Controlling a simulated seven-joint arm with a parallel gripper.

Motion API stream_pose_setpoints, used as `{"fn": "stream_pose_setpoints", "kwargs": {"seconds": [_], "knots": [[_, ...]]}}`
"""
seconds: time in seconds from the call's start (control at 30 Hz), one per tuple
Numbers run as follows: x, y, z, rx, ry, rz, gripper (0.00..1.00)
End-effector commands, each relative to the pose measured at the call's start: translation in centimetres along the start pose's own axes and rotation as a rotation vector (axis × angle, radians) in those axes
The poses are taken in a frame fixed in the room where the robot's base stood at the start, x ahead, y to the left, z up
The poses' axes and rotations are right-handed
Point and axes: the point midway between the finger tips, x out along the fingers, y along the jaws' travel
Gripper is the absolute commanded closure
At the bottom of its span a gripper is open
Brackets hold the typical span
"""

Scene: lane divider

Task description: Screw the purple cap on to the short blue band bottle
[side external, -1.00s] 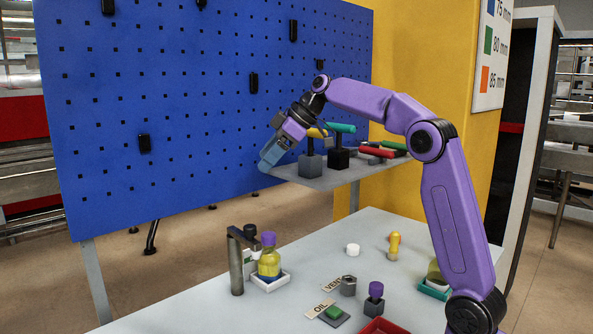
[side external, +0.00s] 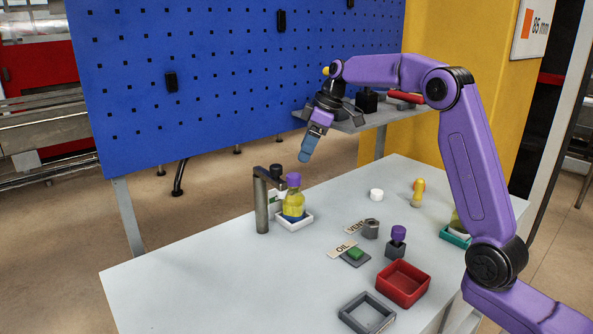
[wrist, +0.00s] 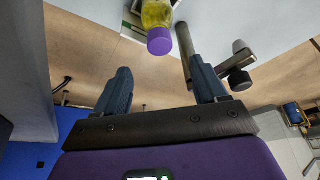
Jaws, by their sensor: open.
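A bottle of yellow liquid (side external: 293,204) with a bluish band low down stands upright in a white tray (side external: 304,223). A purple cap (side external: 293,180) sits on its top; I cannot tell how tightly. The wrist view shows this bottle (wrist: 157,14) and its purple cap (wrist: 160,41) beyond my fingers. My gripper (side external: 304,160) is open and empty, above and slightly right of the cap in the side view, apart from it. Another purple-topped piece (side external: 398,231) stands on a small grey block. A second bottle (side external: 457,222) in a teal tray is partly hidden by my arm.
A grey post with an arm and black knob (side external: 262,205) stands just left of the bottle. A white round piece (side external: 376,195), a yellow piece (side external: 418,192), a hex nut (side external: 371,229) and a red tray (side external: 402,290) are on the table. A shelf (side external: 350,122) is behind.

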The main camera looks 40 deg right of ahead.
Motion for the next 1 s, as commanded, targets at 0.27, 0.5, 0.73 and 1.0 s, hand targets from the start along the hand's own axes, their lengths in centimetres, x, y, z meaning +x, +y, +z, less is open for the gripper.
{"fn": "stream_pose_setpoints", "kwargs": {"seconds": [0.27, 0.5, 0.73, 1.0], "knots": [[4.7, -0.1, 0.0, -0.001, -0.003, -0.003, 0.28], [7.1, 0.0, 0.0, -0.001, -0.001, -0.001, 0.28], [7.7, 0.0, 0.0, -0.001, 0.0, 0.0, 0.28], [7.7, 0.0, 0.0, -0.001, 0.0, 0.0, 0.58]]}}
